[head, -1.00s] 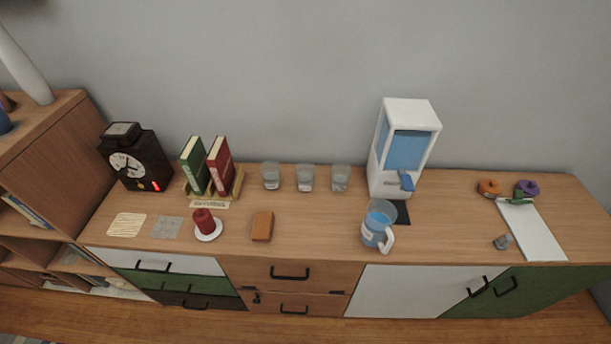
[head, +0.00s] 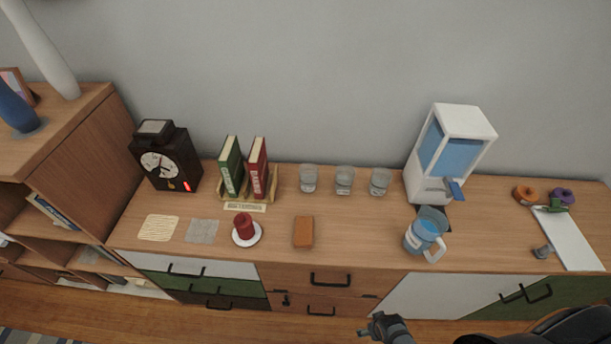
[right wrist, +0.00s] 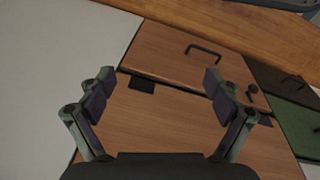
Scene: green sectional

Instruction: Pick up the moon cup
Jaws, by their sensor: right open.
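Three small clear cups stand in a row at the back of the sideboard: a left cup (head: 308,178), a middle cup (head: 344,180) and a right cup (head: 380,182). Any moon marking is too small to make out, so I cannot tell which is the moon cup. My right gripper (head: 378,328) shows at the bottom of the head view, in front of the sideboard and well short of the cups. In the right wrist view my right gripper (right wrist: 158,84) is open and empty, facing the drawer fronts. My left gripper is not in view.
A blue jug (head: 424,238) stands before the white dispenser (head: 460,130), right of the cups. A book stand with a red book (head: 257,166) is on their left. An orange-brown block (head: 303,232) and a red candle (head: 243,226) lie nearer the front edge.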

